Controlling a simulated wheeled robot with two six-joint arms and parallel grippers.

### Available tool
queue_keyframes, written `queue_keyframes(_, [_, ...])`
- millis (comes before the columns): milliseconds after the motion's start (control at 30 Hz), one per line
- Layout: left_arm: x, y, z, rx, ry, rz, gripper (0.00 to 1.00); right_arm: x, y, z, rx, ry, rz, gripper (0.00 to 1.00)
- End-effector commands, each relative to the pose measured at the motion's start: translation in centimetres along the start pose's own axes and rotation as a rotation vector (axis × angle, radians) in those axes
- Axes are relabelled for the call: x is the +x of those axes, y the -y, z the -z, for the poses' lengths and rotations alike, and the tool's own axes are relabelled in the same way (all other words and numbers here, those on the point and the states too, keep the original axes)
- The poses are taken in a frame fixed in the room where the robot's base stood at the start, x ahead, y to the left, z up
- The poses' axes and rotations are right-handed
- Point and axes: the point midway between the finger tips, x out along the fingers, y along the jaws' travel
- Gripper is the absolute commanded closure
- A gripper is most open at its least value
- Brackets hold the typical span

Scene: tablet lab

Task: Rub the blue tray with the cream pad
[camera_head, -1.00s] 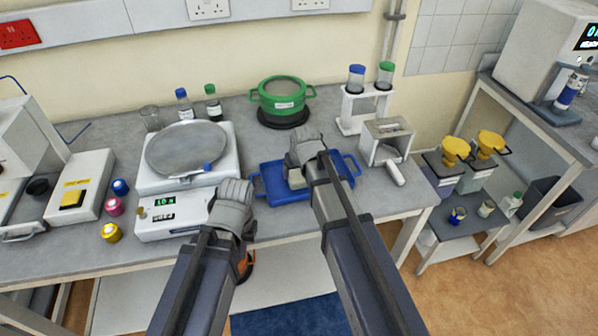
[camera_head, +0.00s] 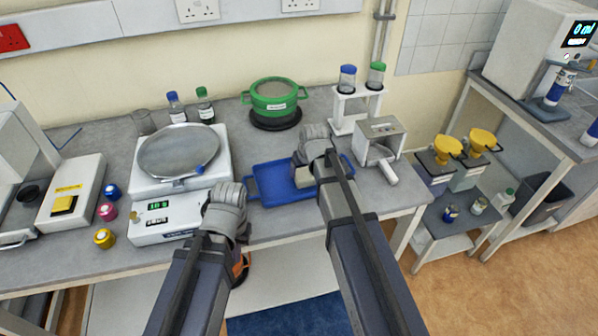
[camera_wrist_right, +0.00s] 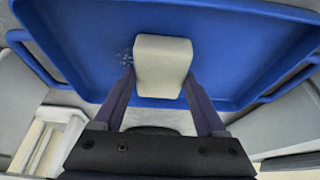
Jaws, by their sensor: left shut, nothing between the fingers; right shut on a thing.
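The blue tray (camera_head: 268,187) lies on the bench near its front edge. My right gripper (camera_head: 308,165) is over the right part of the tray, shut on the cream pad (camera_head: 303,178). In the right wrist view the cream pad (camera_wrist_right: 163,62) sits between the two fingers, over the floor of the blue tray (camera_wrist_right: 230,50). Whether the pad presses on the tray is hard to tell. A pale speckled mark (camera_wrist_right: 125,59) shows on the tray floor just left of the pad.
A white scale (camera_head: 183,170) stands left of the tray. A green pot (camera_head: 273,98) is behind it, and a white stand (camera_head: 352,112) with two capped vials behind to the right. A grey scoop-like holder (camera_head: 382,140) stands close to the tray's right.

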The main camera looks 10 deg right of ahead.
Motion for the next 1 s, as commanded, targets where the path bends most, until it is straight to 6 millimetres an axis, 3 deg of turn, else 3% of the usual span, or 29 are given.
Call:
queue_keyframes(200, [-0.1,0.0,0.0,0.0,0.0,0.0,1.0,-0.1,-1.8,0.0,0.002,0.003,-0.002,0.71])
queue_keyframes(567, [-0.3,0.0,0.0,0.0,0.0,0.0,1.0,-0.2,-1.9,0.1,0.0,0.001,0.0,0.71])
queue_keyframes(1000, [-4.1,0.4,-0.2,0.0,0.0,0.0,1.0,-3.8,-1.9,1.6,0.0,0.0,0.0,0.71])
